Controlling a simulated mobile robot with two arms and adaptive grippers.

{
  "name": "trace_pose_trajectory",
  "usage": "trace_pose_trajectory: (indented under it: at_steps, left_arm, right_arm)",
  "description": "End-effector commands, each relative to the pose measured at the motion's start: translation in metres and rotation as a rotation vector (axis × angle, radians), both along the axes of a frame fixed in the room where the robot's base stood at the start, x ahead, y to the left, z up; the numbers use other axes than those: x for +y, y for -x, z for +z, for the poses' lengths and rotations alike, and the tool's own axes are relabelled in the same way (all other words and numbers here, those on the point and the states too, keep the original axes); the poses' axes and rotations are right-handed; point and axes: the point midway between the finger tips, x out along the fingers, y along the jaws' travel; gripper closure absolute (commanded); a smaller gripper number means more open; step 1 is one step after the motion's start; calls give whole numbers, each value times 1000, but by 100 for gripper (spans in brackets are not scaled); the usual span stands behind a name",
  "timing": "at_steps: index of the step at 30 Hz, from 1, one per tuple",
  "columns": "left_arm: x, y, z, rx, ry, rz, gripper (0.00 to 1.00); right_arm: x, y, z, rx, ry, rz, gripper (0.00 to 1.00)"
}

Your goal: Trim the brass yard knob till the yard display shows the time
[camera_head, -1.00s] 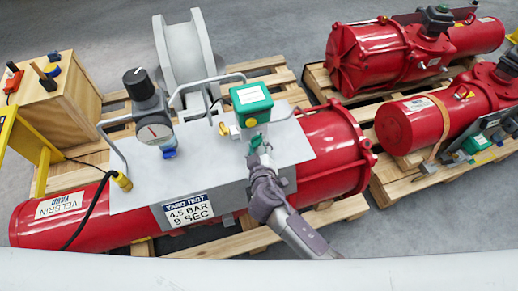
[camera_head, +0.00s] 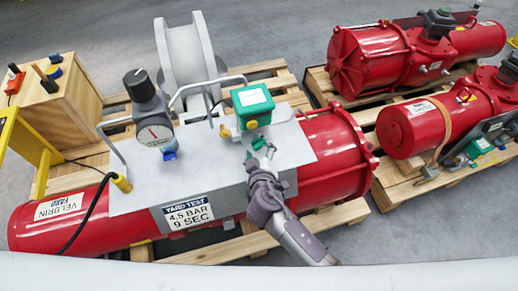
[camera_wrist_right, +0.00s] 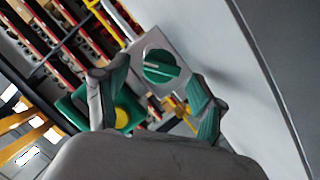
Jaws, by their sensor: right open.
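A green box (camera_head: 252,106) with a white label on top is mounted on the grey plate of the near red actuator. A small brass-yellow knob (camera_head: 224,130) sticks out at its left side. My right gripper (camera_head: 263,153) is just in front of the box, apart from the brass knob. A yellow round part (camera_wrist_right: 125,118) shows beside the left finger. I cannot make out a yard display reading. My left gripper is not in view.
A black-knobbed regulator with a round gauge (camera_head: 154,134) stands left of the green box. A sign (camera_head: 188,212) reads "YARD TEST 4.5 BAR 9 SEC". Grey bent handles (camera_head: 112,145) rise from the plate. Other red actuators (camera_head: 410,127) lie on pallets at right.

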Motion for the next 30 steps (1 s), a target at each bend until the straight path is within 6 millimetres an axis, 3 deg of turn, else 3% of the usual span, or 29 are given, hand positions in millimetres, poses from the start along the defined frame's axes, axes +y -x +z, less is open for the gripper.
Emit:
trace_pose_trajectory:
  at_steps: [7,21,30]
  left_arm:
    - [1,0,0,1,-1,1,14]
    - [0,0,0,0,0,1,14]
    - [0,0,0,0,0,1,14]
  right_arm:
    - [0,8,2,1,-1,0,31]
    - [-7,94,30,3,-2,0,31]
    - [-9,114,38,0,1,0,31]
